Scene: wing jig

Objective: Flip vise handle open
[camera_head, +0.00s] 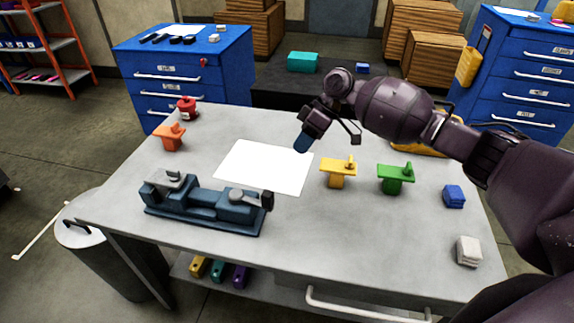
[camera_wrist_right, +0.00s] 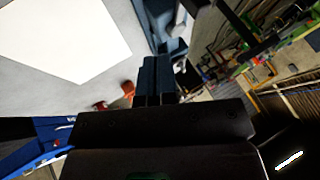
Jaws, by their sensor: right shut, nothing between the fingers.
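The blue-grey vise (camera_head: 205,208) lies along the front left of the table. A light grey part (camera_head: 172,179) sits on its left end. A grey lever-like part (camera_head: 250,196) with a dark end piece (camera_head: 267,200) is at its right end. I cannot tell for sure which part is the handle. My right gripper (camera_head: 302,143) is shut and empty above the far right corner of the white sheet, behind the vise and apart from it. Its closed blue fingers also show in the right wrist view (camera_wrist_right: 155,78). My left gripper is not in view.
The white sheet (camera_head: 265,166) lies behind the vise. Yellow (camera_head: 337,171) and green (camera_head: 395,178) pieces stand to the right, with blue (camera_head: 454,196) and white (camera_head: 468,251) blocks beyond. Orange (camera_head: 169,137) and red (camera_head: 187,108) items stand at the back left. The table's front middle is clear.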

